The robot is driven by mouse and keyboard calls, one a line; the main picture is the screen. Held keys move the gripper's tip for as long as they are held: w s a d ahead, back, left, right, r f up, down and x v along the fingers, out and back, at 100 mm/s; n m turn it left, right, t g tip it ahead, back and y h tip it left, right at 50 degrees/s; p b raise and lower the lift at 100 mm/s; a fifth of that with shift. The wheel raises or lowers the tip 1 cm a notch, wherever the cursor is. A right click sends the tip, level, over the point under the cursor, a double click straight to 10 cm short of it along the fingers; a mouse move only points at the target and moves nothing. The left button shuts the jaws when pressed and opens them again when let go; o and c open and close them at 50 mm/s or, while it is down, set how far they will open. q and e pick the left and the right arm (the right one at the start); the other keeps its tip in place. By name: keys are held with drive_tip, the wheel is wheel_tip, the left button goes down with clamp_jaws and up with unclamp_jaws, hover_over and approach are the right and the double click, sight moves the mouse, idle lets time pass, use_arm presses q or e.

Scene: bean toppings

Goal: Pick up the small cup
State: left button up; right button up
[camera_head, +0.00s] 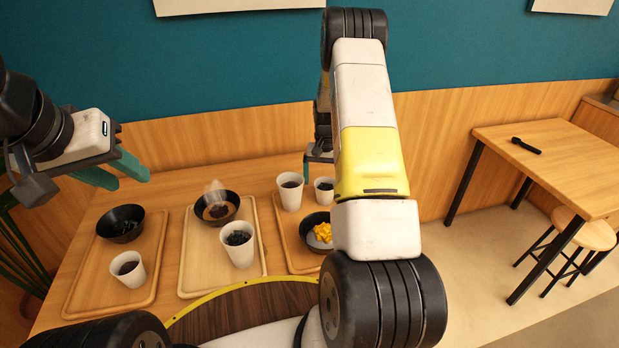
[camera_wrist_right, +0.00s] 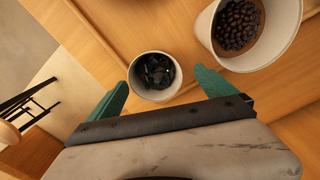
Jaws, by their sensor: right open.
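The small white cup (camera_head: 324,197) with dark contents stands at the back right of the table, beside a larger white cup (camera_head: 290,203) and partly hidden by my right arm. In the right wrist view the small cup (camera_wrist_right: 155,97) lies ahead, between the two teal fingers of my right gripper (camera_wrist_right: 163,93). Those fingers are open, one on each side of it; I cannot tell whether they touch it. The larger cup (camera_wrist_right: 210,50) holds dark beans, just right of the right finger. My left gripper (camera_head: 119,172) is open and empty, above the table's left side.
Three wooden trays stand on the table: left (camera_head: 75,300), middle (camera_head: 195,265) and right (camera_head: 297,262). They carry dark bowls, one (camera_head: 318,246) with yellow pieces, and white cups (camera_head: 130,281). A second table (camera_head: 560,150) with a stool stands apart at right.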

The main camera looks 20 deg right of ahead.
drive_tip(key=f, duration=0.5)
drive_tip(key=shift+s+d, duration=0.2)
drive_tip(key=shift+s, duration=0.1)
drive_tip(key=shift+r, duration=0.1)
drive_tip(key=c, duration=1.6)
wheel_tip(320, 180, up, 10)
drive_tip(key=shift+r, duration=1.75)
